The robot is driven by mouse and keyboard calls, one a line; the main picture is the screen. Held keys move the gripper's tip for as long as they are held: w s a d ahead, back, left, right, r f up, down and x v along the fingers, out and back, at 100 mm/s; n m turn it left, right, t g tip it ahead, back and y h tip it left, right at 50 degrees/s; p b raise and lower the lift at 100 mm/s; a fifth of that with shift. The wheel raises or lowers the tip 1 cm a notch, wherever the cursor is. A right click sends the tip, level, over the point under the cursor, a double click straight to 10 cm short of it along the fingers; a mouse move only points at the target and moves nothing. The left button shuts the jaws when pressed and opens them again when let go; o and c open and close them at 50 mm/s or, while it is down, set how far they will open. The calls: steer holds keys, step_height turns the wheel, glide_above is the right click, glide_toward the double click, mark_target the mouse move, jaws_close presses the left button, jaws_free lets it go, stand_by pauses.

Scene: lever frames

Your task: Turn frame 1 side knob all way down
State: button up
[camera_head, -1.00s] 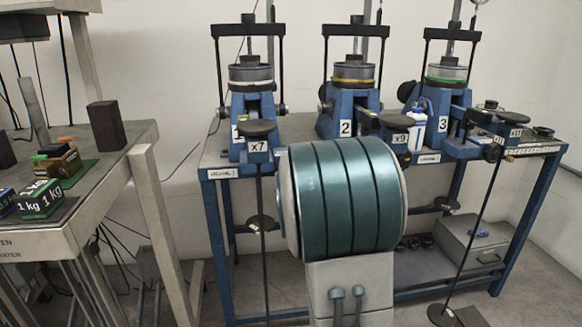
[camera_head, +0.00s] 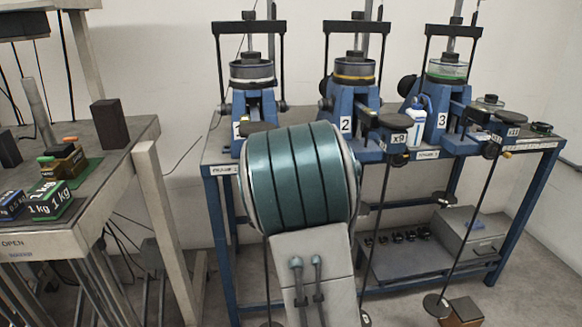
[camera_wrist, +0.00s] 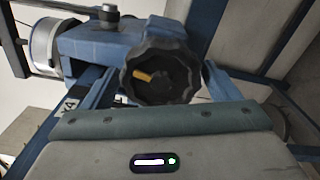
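Frame 1 (camera_head: 253,104) is the leftmost blue lever frame on the bench, with a white-banded ring on top. Its lower part is hidden behind my arm in the head view. In the wrist view a black lobed knob (camera_wrist: 172,66) with a yellow mark faces me on the side of a blue body (camera_wrist: 92,44). A white-banded cylinder beyond it matches frame 1. My gripper (camera_wrist: 160,82) is open, with one finger on each side of the knob. Whether the fingers touch it, I cannot tell. The head view hides my gripper behind my arm.
Frame 2 (camera_head: 350,105) and frame 3 (camera_head: 440,100) stand to the right on the same bench (camera_head: 415,168). Hanging rods with feet reach down in front. A table (camera_head: 120,172) with weights and a dark block (camera_head: 109,124) stands at the left.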

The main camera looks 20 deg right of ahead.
steer(key=shift+s+d, duration=0.15)
steer(key=shift+d, duration=0.15)
steer(key=shift+s+a, duration=0.1)
steer(key=shift+s, duration=0.2)
steer(key=shift+b+v, duration=0.55)
steer(key=shift+v, duration=2.1)
